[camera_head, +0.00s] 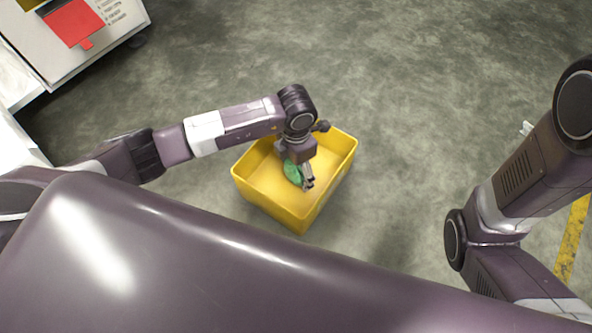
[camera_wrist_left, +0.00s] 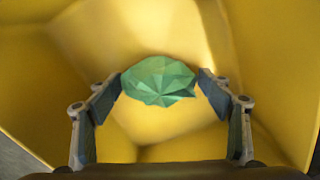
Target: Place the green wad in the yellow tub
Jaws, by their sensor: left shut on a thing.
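The yellow tub (camera_head: 256,196) stands open on the floor in the middle of the head view. My left gripper (camera_head: 306,181) points down within the tub's opening. The faceted green wad (camera_head: 291,172) is at its fingers. In the left wrist view, the green wad (camera_wrist_left: 160,81) sits between the two fingertips of my left gripper (camera_wrist_left: 160,84), which are shut on it. The tub's yellow walls (camera_wrist_left: 30,75) surround it there. I cannot tell whether the wad touches the tub's bottom. My right gripper is out of view; only parts of the right arm show.
A pale cabinet (camera_head: 84,55) with a red panel (camera_head: 74,22) stands at the upper left. A yellow floor stripe (camera_head: 571,243) runs at the right. The grey concrete floor (camera_head: 400,110) behind and right of the tub is clear.

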